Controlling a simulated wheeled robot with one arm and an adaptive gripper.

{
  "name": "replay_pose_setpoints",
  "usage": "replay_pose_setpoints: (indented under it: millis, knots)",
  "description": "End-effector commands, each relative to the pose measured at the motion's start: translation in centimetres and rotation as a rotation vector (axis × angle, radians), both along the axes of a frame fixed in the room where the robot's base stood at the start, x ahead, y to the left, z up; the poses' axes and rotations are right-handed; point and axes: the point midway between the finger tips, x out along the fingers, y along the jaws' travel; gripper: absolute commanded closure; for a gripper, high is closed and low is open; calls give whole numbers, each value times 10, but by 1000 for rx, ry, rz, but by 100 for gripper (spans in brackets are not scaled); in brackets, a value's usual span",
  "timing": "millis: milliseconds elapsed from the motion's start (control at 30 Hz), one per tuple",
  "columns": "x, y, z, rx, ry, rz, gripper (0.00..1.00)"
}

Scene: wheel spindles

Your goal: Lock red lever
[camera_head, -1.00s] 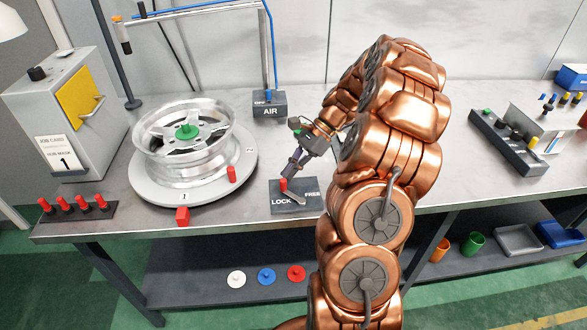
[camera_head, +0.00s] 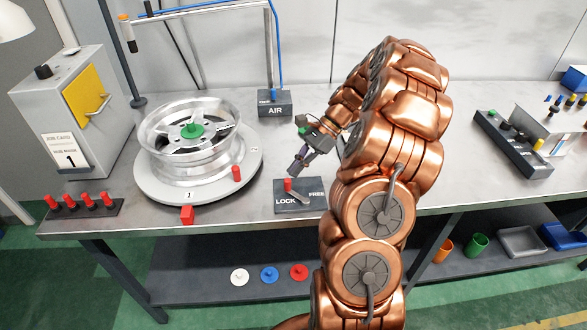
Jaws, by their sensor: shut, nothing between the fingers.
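The red lever (camera_head: 287,185) has a red knob on a grey arm and sits on a dark plate (camera_head: 315,207) marked LOCK at left and FREE at right. Its arm slants from a pivot near the plate's middle up and left, with the knob on the LOCK side. My gripper (camera_head: 294,171) points down and left just above and behind the knob. Its fingers are shut and empty. A narrow gap seems to show between fingertips and knob, but I cannot tell for sure whether they touch.
A metal wheel (camera_head: 165,155) with a green hub cap lies on a round turntable (camera_head: 150,190) at left. A red peg (camera_head: 236,174) and red block (camera_head: 187,215) are near its rim. The AIR box (camera_head: 274,104) stands behind. A dark button panel (camera_head: 515,140) is at right.

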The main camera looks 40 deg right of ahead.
Motion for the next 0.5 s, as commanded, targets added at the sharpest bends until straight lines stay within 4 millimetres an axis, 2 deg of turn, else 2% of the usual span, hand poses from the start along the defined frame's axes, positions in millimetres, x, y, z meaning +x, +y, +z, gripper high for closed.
replay_pose_setpoints:
  millis: [233, 500]
  knots:
    - [11, -26, 2, -3, -3, 4, 100]
    - [17, -46, 22, -2, -1, 0, 100]
